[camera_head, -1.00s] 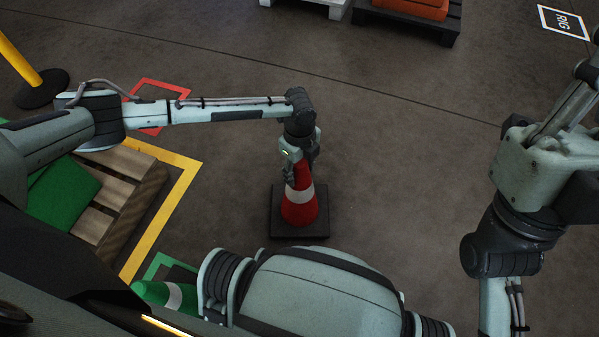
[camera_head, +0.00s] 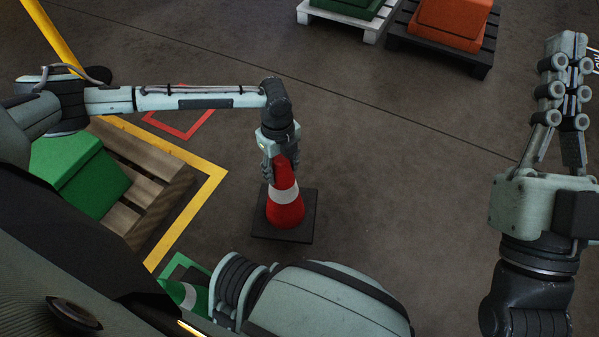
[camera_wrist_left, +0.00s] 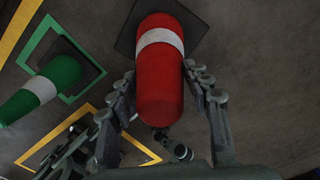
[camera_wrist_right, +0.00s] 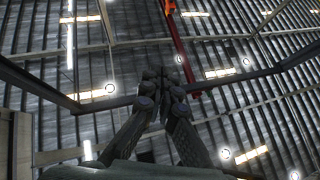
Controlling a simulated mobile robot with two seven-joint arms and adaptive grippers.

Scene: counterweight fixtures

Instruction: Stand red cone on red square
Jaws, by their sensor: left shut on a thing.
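The red cone (camera_head: 286,214) has a white band and a black square base and is upright in the head view. My left gripper (camera_head: 282,170) is shut around its upper part; in the left wrist view the fingers flank the red cone (camera_wrist_left: 160,95). I cannot tell whether its base touches the floor. The red square (camera_head: 196,128) is an outline on the floor, left of and beyond the cone, partly hidden behind my left arm. The cone is apart from it. My right gripper (camera_head: 568,62) is raised at the right, empty, its fingers together.
A green cone (camera_head: 183,293) stands in a green square (camera_head: 178,262) at lower left. A wooden pallet (camera_head: 150,205) with a green block (camera_head: 78,175) lies inside a yellow outline (camera_head: 205,190). Two loaded pallets stand at the back. The middle floor is clear.

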